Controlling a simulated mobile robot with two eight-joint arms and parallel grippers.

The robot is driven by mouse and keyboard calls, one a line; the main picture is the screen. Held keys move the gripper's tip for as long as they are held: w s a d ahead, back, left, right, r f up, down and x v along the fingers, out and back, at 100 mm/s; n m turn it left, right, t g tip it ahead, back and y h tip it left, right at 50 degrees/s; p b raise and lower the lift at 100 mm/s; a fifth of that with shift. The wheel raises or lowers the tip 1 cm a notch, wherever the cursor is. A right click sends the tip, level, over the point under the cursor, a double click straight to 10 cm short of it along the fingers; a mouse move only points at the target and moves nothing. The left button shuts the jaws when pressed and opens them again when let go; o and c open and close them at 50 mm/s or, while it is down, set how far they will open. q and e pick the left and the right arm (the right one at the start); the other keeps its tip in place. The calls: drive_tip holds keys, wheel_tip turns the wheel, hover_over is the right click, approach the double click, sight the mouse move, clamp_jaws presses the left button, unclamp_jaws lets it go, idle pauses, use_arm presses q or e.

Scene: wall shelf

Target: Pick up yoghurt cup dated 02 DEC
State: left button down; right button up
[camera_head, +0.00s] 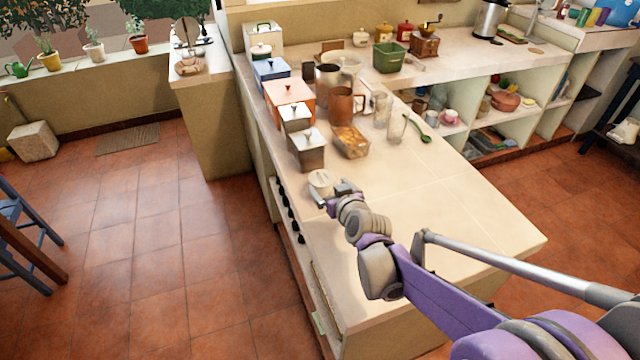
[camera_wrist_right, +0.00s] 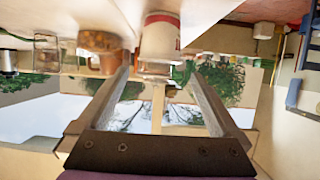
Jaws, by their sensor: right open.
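A small white cup with a pale round lid (camera_head: 321,179) stands on the counter near its left edge in the head view. In the right wrist view the white cup with a red band (camera_wrist_right: 160,38) shows upside down, straight ahead between the fingers. No date is readable on it. My right gripper (camera_head: 331,198) is open just in front of the cup. In the wrist view its fingertips (camera_wrist_right: 160,76) lie to either side of the cup's line. I cannot tell whether the cup is between them or just beyond. My left gripper is not in view.
Metal canisters (camera_head: 308,150) and an amber-filled glass container (camera_head: 350,142) stand behind the cup. A copper mug (camera_head: 341,106), glasses and a green spoon (camera_head: 424,136) are farther back. The counter (camera_head: 450,215) is clear to the right. Its left edge is close to the cup.

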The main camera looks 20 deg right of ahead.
sight(322, 180)
drive_tip(key=x, duration=0.7)
drive_tip(key=shift+w+f, duration=0.25)
drive_tip(key=shift+f, duration=0.1)
drive_tip(key=shift+r, duration=0.1)
drive_tip(key=c, duration=1.2)
